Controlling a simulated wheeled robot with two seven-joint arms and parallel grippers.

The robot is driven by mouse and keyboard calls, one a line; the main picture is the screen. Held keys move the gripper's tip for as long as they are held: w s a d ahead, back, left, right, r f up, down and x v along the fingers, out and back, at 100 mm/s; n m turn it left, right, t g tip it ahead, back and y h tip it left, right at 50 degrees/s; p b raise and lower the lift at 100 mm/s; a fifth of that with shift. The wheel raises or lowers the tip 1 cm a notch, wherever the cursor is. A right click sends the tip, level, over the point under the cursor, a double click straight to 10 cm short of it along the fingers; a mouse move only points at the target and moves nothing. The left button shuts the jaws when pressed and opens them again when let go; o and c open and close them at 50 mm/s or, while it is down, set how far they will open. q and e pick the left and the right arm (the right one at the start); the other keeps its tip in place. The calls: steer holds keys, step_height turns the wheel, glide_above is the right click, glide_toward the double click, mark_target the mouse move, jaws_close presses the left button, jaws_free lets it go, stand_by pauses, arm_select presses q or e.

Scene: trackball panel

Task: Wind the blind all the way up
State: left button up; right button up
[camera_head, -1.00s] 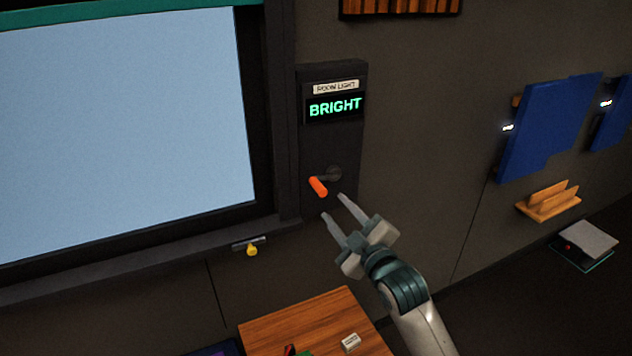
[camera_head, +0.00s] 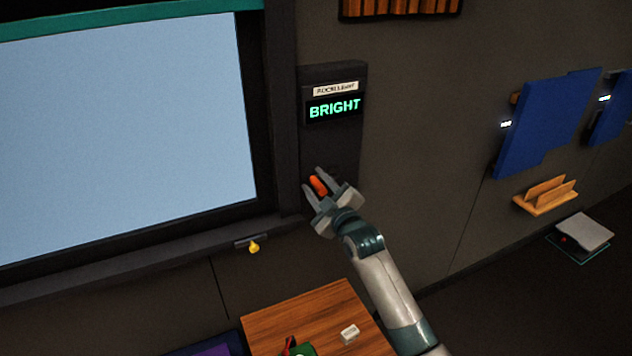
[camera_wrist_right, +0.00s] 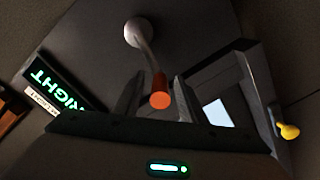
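The orange crank handle (camera_head: 318,185) is on the dark panel right of the window, under the lit word BRIGHT. My right gripper (camera_head: 315,183) is open, with one finger on each side of the handle. In the right wrist view the orange knob (camera_wrist_right: 160,99) hangs on a grey crank arm between my fingertips (camera_wrist_right: 155,98), with gaps on both sides. The teal blind (camera_head: 130,14) shows only as a strip along the window's top edge. The window pane (camera_head: 125,130) below it is uncovered and pale blue. My left gripper is not in view.
A wooden table (camera_head: 300,325) with a white block (camera_head: 349,333) is below. A yellow knob (camera_head: 254,246) juts out under the sill. Blue panels (camera_head: 545,120) and a wooden rack (camera_head: 546,195) are on the wall at right.

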steer(key=shift+c, duration=0.2)
jaws_close()
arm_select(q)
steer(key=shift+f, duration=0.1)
arm_select(e)
steer(key=shift+f, duration=0.1)
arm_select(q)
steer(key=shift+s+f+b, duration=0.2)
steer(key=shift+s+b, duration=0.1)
arm_select(e)
steer(key=shift+f, duration=0.1)
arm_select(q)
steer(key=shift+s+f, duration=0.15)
arm_select(e)
steer(key=shift+f, duration=0.1)
